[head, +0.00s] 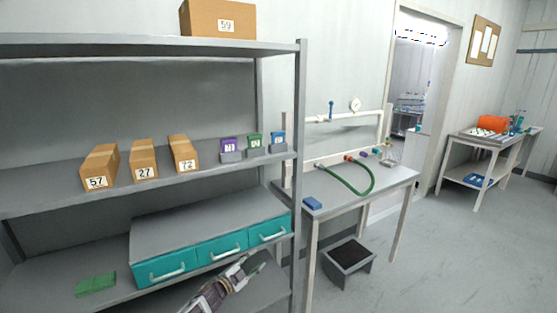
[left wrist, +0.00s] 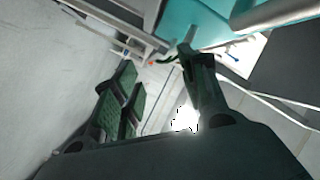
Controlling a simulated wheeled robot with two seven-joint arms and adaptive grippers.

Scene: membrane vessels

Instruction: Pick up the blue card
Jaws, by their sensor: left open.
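A blue card (head: 278,137) stands upright in a small grey holder at the right end of the middle shelf, beside the green card (head: 254,140) and the purple card (head: 229,144). My left gripper (head: 252,265) is low in the head view, in front of the lower shelf and just below the teal drawers. It is well below the blue card and apart from it. In the left wrist view its two dark fingers (left wrist: 160,75) are spread, with nothing seen between them. I cannot make out the blue card in that view. My right gripper is not in view.
The shelf post (head: 298,170) stands just right of the cards. Numbered cardboard boxes (head: 144,160) share their shelf. Teal drawers (head: 222,245) are below; one shows close in the left wrist view (left wrist: 200,20). A bench (head: 385,180) with a green hose and a blue block (head: 313,203) stands to the right.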

